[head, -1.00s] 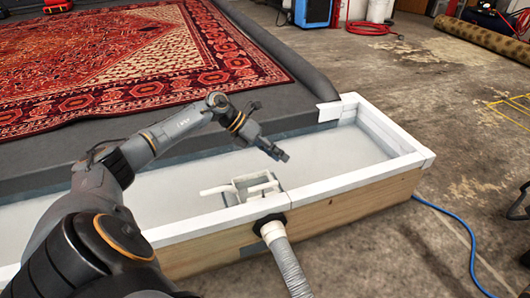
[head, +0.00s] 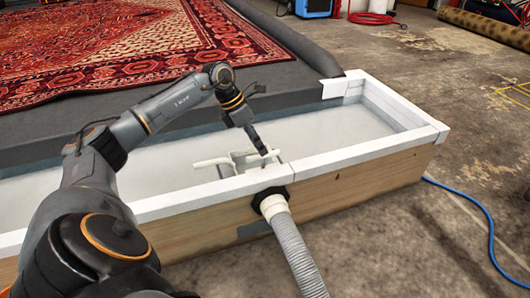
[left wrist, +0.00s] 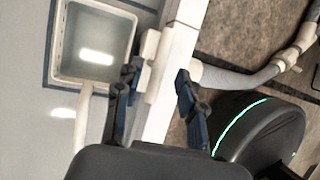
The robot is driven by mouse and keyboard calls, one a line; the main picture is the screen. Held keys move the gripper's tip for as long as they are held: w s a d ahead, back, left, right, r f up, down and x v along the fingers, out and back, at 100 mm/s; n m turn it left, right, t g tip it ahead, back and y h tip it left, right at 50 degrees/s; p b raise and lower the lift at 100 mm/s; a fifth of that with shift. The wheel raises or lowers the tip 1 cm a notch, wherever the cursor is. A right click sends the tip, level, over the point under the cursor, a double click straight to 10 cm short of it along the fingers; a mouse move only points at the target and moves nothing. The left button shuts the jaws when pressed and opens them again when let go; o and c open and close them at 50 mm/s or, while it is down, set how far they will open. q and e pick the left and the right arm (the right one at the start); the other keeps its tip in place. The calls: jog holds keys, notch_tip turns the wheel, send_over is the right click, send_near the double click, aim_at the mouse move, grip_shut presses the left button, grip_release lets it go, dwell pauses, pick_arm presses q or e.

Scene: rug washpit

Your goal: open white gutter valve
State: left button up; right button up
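The white gutter valve (head: 259,160) sits at the inner side of the gutter's front wall, with a white pipe (head: 211,163) running left from it. In the left wrist view a white valve piece (left wrist: 150,45) shows beside the gutter rim, just beyond my fingertips. My left gripper (head: 262,148) points down at the valve and partly covers it. In the left wrist view my left gripper (left wrist: 157,73) has its fingers apart, with the white rim and valve piece between them in the picture. Contact cannot be told. My right gripper is not in view.
The white-topped wooden gutter (head: 365,152) holds a square sump (left wrist: 95,42). A grey corrugated hose (head: 293,248) leaves its front wall through a black fitting. A blue cable (head: 480,210) lies on the floor. A red rug (head: 110,45) lies behind; the right floor is mostly clear.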

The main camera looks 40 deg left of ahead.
aim_at(263, 162)
pick_arm(q)
jog(key=b+x, duration=0.2)
jog(key=x, duration=0.3)
grip_shut()
